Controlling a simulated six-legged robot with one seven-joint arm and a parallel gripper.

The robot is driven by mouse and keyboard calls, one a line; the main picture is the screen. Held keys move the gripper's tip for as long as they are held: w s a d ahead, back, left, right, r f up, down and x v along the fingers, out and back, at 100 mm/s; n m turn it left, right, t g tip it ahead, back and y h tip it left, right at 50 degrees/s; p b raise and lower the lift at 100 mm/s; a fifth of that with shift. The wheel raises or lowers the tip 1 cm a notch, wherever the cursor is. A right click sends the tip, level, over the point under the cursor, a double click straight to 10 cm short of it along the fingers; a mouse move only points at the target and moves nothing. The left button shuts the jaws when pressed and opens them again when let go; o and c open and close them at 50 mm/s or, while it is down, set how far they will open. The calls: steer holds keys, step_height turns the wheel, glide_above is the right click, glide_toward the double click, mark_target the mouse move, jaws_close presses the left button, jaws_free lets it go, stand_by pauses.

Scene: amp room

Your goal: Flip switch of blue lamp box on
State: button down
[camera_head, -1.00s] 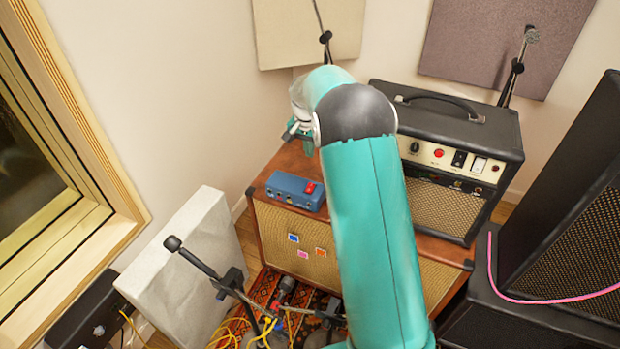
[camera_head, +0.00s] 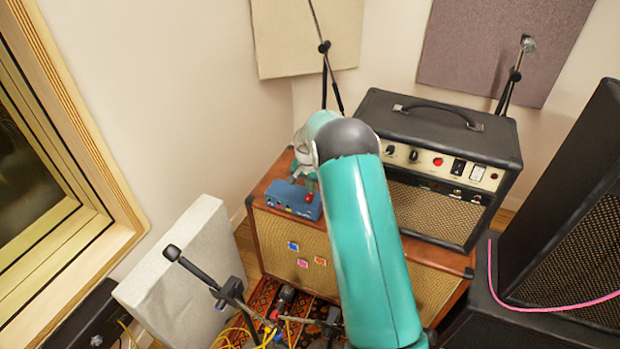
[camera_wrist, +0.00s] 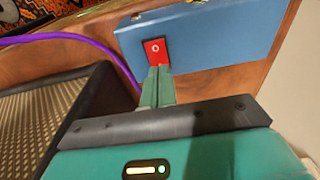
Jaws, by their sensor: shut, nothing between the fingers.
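The blue lamp box (camera_head: 293,200) sits on top of the brown speaker cabinet, near its left end. In the wrist view the blue box (camera_wrist: 215,40) fills the top, with its red rocker switch (camera_wrist: 155,52) facing me. My gripper (camera_wrist: 158,72) is shut and empty, and its fingertips are at the near edge of the red switch, touching or almost touching it. In the head view my gripper (camera_head: 308,184) reaches down over the box's right part and hides the switch.
The brown cabinet (camera_head: 262,232) carries a black amplifier (camera_head: 440,130) right of the box. A purple cable (camera_wrist: 75,38) runs beside the box in the wrist view. A microphone stand (camera_head: 200,270) and yellow cables are in front. Black speakers (camera_head: 570,220) stand at the right.

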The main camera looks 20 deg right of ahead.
mark_target(307, 201)
steer(key=shift+f, duration=0.3)
steer(key=shift+w+d+f, duration=0.1)
steer(key=shift+f, duration=0.2)
steer(key=shift+s+a+r, duration=0.25)
steer(key=shift+s+a, duration=0.3)
stand_by(0.3)
step_height(307, 201, up, 14)
steer(key=s+a, duration=0.1)
stand_by(0.4)
steer(key=shift+s+a, duration=0.1)
